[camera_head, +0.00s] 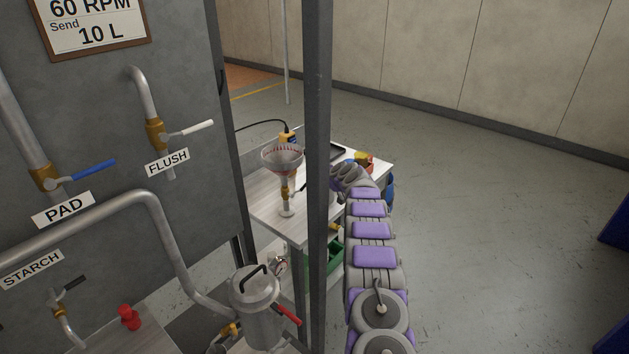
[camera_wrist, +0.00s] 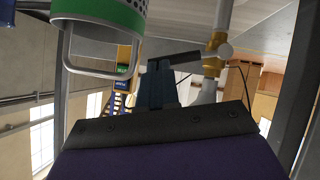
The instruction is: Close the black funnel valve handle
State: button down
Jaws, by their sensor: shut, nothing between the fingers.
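The funnel (camera_head: 283,158) stands on a pale table, with a brass valve (camera_head: 285,188) on the stem below it. The black valve handle (camera_head: 301,187) sticks out to the right, partly hidden by a grey post. In the wrist view the brass valve (camera_wrist: 215,44) sits on a pale pipe, and the black handle (camera_wrist: 174,59) points left from it. My gripper (camera_wrist: 156,68) is shut and empty, its tips close to the handle's free end. I cannot tell whether they touch. In the head view my gripper is hidden behind the post.
The grey upright post (camera_head: 318,130) stands in front of the table (camera_head: 262,195). A yellow item (camera_head: 287,138) with a black cable is behind the funnel.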

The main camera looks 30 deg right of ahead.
jog(key=shift+w+a, duration=0.1)
jog(key=shift+a, duration=0.55)
jog(key=shift+d, duration=0.1)
jog(key=shift+d+f+b, duration=0.2)
jog(key=shift+d+b, duration=0.15)
jog(key=shift+b, duration=0.1)
jog(key=shift+w+d+f+m+y+b, duration=0.2)
jog(key=shift+d+f+m+y+b, duration=0.2)
jog(key=shift+f+b, duration=0.15)
jog(key=shift+d+f+b, duration=0.1)
jog(key=shift+f+b, duration=0.3)
jog(key=shift+b, duration=0.25)
dwell(0.5)
